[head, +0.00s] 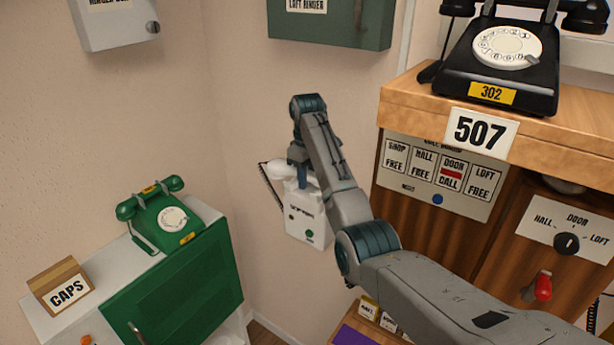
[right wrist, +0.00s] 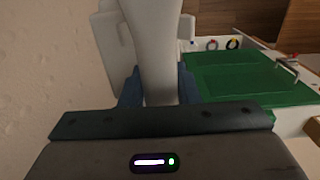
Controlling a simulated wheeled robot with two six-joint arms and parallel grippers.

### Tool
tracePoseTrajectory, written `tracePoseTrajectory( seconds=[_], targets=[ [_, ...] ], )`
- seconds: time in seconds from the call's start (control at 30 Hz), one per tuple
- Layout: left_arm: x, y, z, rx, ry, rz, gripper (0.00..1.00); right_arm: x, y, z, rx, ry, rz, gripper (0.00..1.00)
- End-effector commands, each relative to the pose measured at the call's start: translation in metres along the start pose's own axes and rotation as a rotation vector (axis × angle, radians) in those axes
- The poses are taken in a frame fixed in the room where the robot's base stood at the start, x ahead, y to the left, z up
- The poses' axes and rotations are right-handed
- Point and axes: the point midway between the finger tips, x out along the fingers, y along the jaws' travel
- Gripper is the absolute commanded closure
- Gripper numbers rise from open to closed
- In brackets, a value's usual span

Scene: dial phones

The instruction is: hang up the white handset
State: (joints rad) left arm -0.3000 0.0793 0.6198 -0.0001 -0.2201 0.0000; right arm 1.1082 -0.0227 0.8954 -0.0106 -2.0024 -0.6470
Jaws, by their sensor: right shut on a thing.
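The white handset (head: 281,171) is at the white wall phone (head: 306,214) in the middle of the head view, by the upper part of its box. My right gripper (head: 302,178) is shut on the handset. In the right wrist view the handset (right wrist: 155,50) stands between the two blue fingers (right wrist: 158,88). A pale box beside it, likely the wall phone (right wrist: 111,50), shows behind. My wrist partly hides the handset and the phone's top in the head view, so I cannot tell whether the handset touches its rest. My left gripper is not in view.
A green dial phone (head: 166,219) and a CAPS box (head: 62,287) stand on a white-topped cabinet with a green door (head: 186,293). A black dial phone (head: 498,62) sits on a wooden unit (head: 550,130) at right. Ringer boxes hang above; bare wall lies between.

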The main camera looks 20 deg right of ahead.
Motion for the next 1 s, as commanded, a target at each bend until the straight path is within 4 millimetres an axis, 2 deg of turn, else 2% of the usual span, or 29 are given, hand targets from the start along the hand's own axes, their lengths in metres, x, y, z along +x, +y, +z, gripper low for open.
tracePoseTrajectory(
  seconds=[0.77,0.97,1.0],
  targets=[
    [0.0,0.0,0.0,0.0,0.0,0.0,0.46,0.02,0.0,0.0,0.0,0.0,0.0,1.0],
    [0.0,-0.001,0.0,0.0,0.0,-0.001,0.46,0.019,0.0,0.0,0.0,0.0,0.0,1.0],
    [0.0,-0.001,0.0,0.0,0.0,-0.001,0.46,0.019,0.0,0.0,0.0,0.0,0.0,0.63]
  ],
)
